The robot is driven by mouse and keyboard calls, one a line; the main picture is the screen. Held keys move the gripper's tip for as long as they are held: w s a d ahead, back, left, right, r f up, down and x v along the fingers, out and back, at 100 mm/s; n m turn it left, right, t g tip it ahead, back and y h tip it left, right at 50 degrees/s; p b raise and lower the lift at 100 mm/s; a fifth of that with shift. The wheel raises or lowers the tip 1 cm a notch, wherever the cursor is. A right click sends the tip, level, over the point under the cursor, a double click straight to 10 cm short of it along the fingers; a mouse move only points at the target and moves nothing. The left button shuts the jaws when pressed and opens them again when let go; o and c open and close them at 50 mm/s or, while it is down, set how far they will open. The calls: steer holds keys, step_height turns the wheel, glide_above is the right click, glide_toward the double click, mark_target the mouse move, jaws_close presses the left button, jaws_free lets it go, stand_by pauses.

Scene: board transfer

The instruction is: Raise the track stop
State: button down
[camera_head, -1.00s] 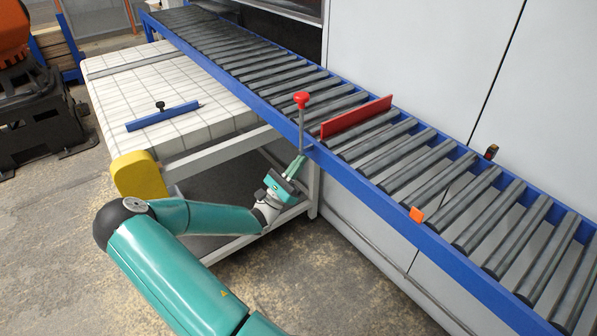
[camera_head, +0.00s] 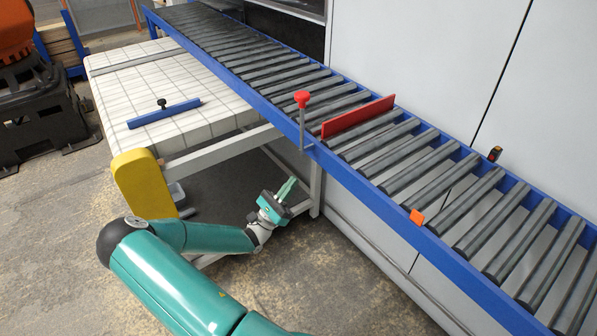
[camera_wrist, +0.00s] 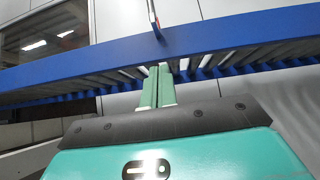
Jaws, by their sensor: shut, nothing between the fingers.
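The track stop is a red plate (camera_head: 358,117) standing upright across the rollers of the conveyor, its edge above them. A thin upright rod with a red knob (camera_head: 301,98) stands at the conveyor's near blue rail. In the wrist view part of the rod (camera_wrist: 154,22) shows at the top, against the rail; the plate is out of that view. My gripper (camera_head: 291,181) is shut and empty, below the near rail and apart from the rod. In the wrist view its green fingers (camera_wrist: 157,72) lie side by side, pointing up toward the rail.
The blue-railed roller conveyor (camera_head: 452,244) runs diagonally past me. An orange tab (camera_head: 416,217) sits on its near rail. A white-topped table (camera_head: 187,85) with a blue bar (camera_head: 163,114) and a yellow end guard (camera_head: 143,187) stands at left. Floor between my arm and conveyor is clear.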

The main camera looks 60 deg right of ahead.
steer(key=v, duration=0.5)
steer(key=shift+w+a+f, duration=0.1)
steer(key=shift+a+f, duration=0.1)
steer(key=shift+f, duration=0.05)
stand_by(0.3)
steer(key=a+r+m+t+y, duration=0.4)
steer(key=a+r+t+y, duration=0.2)
steer(key=a, duration=0.7)
steer(key=a+r+m+t+y, duration=0.4)
steer(key=a+r+y, duration=0.5)
steer(key=a, duration=0.5)
steer(key=a+r+m+t+y, duration=0.4)
steer(key=a+r+t+y, duration=0.3)
steer(key=a, duration=0.7)
steer(key=shift+r+m+t+y, duration=0.3)
steer(key=shift+r+t+y, duration=0.1)
steer(key=shift+r+y, duration=0.5)
